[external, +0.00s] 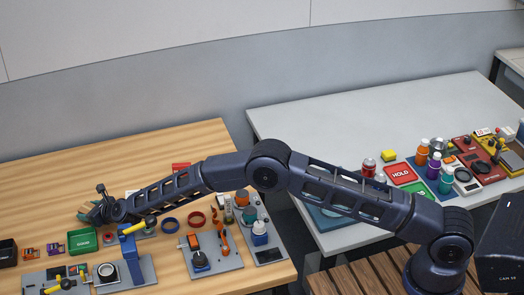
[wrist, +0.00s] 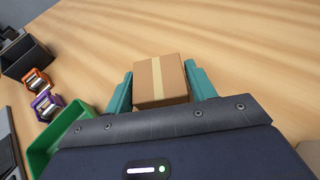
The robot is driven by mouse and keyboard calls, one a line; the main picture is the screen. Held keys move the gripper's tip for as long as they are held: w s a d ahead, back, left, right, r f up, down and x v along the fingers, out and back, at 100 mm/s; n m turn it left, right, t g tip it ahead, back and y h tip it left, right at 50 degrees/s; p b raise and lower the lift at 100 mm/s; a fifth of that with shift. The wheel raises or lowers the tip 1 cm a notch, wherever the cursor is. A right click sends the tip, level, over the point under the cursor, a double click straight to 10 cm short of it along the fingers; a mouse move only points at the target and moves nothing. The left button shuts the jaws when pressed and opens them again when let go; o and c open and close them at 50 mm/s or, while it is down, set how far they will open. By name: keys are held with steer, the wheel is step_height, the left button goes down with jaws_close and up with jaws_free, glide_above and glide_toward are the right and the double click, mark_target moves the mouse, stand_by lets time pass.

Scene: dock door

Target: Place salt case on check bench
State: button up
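A brown cardboard box with a pale tape strip (wrist: 161,80) shows in the wrist view; I see no label to confirm it is the salt case. My gripper (wrist: 160,88) has teal fingers on the box's left and right sides, very close to it. I cannot tell whether they press on it. In the external view my gripper (external: 90,212) is low over the far-left part of the wooden bench (external: 60,175), and the box is not clear there. A pale grey bench (external: 300,125) stands at the right; no sign tells which bench is the check bench.
A green tray (external: 82,241), orange and purple holders and a dark bin (external: 8,252) are near my gripper. Fixtures crowd the wooden bench's front. The grey bench holds a red HOLD panel (external: 400,174), bottles and devices at its right; its back left is clear.

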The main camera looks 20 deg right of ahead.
mark_target(88, 208)
steer(key=c, duration=0.7)
steer(key=shift+r, duration=0.1)
step_height(88, 208, up, 20)
steer(key=w+d+f+m+t+h, duration=0.1)
steer(key=w+d+f+m+h, duration=0.15)
steer(key=w+d, duration=0.8)
steer(key=w+d+f+m+t+h, duration=0.1)
steer(key=w+d+f, duration=0.45)
steer(key=d, duration=0.85)
steer(key=w+d+f+m+t+h, duration=0.15)
steer(key=w+d, duration=0.25)
steer(key=d, duration=0.9)
steer(key=w+d+m+h, duration=0.2)
steer(key=w+d+h, duration=0.15)
steer(key=d, duration=0.95)
steer(key=s+d+f+m+h, duration=0.1)
steer(key=s+d+m+h, duration=0.15)
steer(key=d, duration=2.35)
steer(key=s+d+m+h, duration=0.1)
steer(key=s+d, duration=0.2)
steer(key=d, duration=0.3)
steer(key=s+d+m, duration=0.1)
steer(key=s+d, duration=0.3)
steer(key=d, duration=0.3)
steer(key=s+d+m+h, duration=0.1)
steer(key=s+d, duration=0.2)
steer(key=d, duration=0.4)
steer(key=shift+s+d+r+h, duration=0.1)
steer(key=shift+s+r+h, duration=0.1)
steer(key=shift+h, duration=0.1)
